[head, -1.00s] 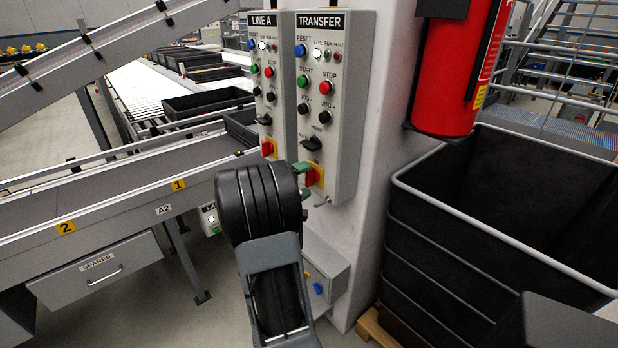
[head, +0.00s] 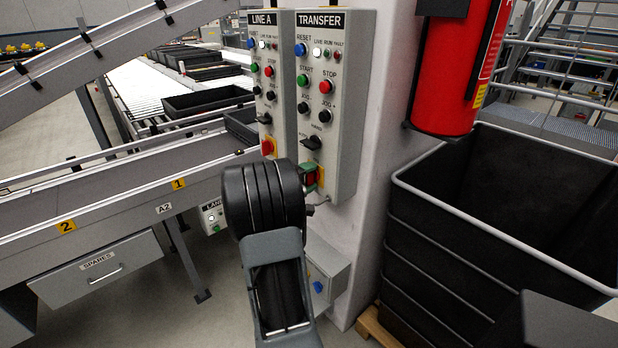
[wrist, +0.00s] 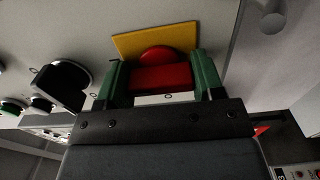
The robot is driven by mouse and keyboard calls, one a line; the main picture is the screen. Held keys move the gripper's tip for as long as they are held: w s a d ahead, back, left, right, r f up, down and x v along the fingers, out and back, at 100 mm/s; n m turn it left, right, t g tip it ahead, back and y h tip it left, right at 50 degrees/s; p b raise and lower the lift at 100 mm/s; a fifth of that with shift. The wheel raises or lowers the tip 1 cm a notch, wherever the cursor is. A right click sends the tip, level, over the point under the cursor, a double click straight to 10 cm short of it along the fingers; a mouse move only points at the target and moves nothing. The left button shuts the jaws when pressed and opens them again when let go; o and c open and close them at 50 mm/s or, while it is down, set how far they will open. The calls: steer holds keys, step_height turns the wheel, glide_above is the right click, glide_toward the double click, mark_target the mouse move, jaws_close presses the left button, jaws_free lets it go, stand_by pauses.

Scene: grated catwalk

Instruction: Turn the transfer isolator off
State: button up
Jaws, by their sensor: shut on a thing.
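The TRANSFER panel (head: 350,75) is a grey box on a pale column. Its isolator is a red handle (wrist: 160,78) on a yellow plate (wrist: 155,40), low on the panel. My gripper (wrist: 161,82) is shut on the red handle, with one green finger at each side. In the head view my black wrist (head: 263,198) hides part of the isolator. The white LIVE lamp (head: 317,53) on the TRANSFER panel looks lit.
The LINE A panel (head: 268,90) with its own red isolator (head: 268,147) stands close on the left. A black selector knob (wrist: 62,84) is near my fingers.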

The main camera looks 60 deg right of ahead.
steer(key=shift+c, duration=1)
steer(key=n, duration=0.4)
steer(key=n+p, duration=0.1)
steer(key=n, duration=0.3)
steer(key=shift+r+n, duration=0.1)
steer(key=shift+n, duration=0.3)
steer(key=n+p, duration=0.2)
steer(key=n, duration=0.2)
steer(key=shift+n+p, duration=1.7)
steer(key=shift+n, duration=0.8)
